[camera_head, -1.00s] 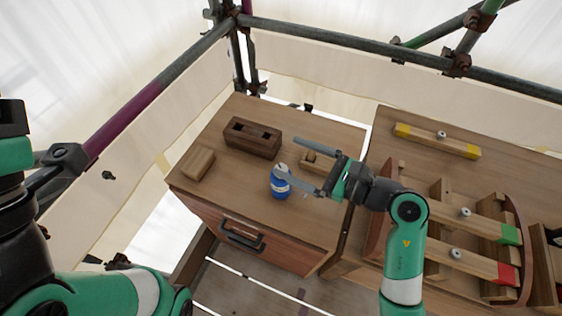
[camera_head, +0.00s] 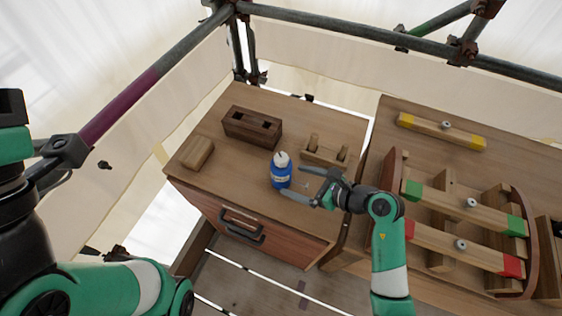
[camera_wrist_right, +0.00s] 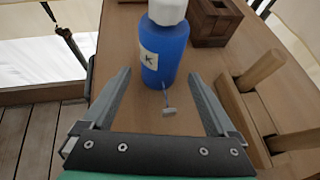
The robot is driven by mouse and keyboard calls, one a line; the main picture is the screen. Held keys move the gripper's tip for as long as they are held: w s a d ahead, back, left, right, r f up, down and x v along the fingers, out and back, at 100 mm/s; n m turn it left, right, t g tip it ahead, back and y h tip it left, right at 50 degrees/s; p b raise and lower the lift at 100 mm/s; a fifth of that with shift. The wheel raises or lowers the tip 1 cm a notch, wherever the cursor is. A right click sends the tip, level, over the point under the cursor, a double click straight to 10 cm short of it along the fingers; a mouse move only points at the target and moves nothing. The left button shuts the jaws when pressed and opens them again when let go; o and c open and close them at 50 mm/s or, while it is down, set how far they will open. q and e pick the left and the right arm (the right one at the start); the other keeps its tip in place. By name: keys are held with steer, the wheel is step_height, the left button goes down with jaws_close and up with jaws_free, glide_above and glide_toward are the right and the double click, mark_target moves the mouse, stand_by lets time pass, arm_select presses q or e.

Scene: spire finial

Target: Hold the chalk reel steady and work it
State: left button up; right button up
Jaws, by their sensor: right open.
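The chalk reel looks like a blue bottle (camera_head: 281,176) with a white cap and stands upright on the wooden cabinet top. In the right wrist view the blue chalk reel (camera_wrist_right: 165,55) shows a white label with a "K". A short line with a small metal tab (camera_wrist_right: 168,112) hangs from its near side. My right gripper (camera_head: 292,181) is open, just right of the reel. In the right wrist view its two fingers (camera_wrist_right: 160,75) point toward the reel, which stands ahead between them, not gripped. My left gripper is out of view; only my left arm shows.
A dark block with square holes (camera_head: 253,127) stands behind the reel. A small wooden block (camera_head: 196,152) lies to the left. A wooden rack with pegs (camera_head: 326,154) stands close right of the reel. Beams with coloured ends (camera_head: 455,240) sit on the right bench.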

mark_target(290, 179)
steer(key=b+x, duration=0.2)
steer(key=x, duration=0.3)
steer(key=shift+a, duration=0.1)
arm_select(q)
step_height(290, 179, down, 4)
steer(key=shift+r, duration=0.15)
arm_select(e)
steer(key=c, duration=0.8)
steer(key=shift+c, duration=0.2)
